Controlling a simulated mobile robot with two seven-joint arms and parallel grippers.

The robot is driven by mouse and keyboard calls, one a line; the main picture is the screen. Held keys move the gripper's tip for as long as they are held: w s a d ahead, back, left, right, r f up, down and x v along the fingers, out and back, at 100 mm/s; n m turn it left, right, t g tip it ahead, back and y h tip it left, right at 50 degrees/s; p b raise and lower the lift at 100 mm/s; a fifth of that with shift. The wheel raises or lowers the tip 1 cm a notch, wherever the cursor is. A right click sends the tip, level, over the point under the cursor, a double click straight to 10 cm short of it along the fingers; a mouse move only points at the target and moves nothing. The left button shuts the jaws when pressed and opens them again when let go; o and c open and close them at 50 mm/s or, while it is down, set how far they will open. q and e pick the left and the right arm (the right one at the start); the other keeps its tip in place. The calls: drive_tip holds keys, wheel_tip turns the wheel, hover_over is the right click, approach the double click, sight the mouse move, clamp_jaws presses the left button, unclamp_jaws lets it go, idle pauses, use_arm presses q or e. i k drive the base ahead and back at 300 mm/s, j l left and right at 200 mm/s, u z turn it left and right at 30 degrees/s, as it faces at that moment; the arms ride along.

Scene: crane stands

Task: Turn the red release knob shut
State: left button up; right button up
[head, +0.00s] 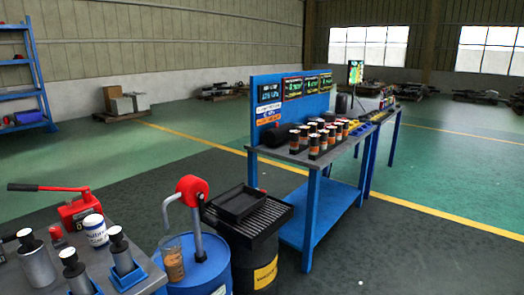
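Neither of my grippers is in view.
A white tub (96,231) and several metal cylinders, one of them grey (36,262), crowd the bench near the pump. A blue drum (203,272) with a red-headed pump (192,188), a dark drum (254,262) and a blue workstation (320,192) stand to the right. Green floor beyond is open.

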sight(56, 231)
drive_tip(key=k+j+u, duration=0.1)
drive_tip(key=j+u, duration=0.25)
drive_tip(key=j, duration=0.3)
drive_tip(key=j+u, duration=0.35)
drive_tip(key=j, duration=0.25)
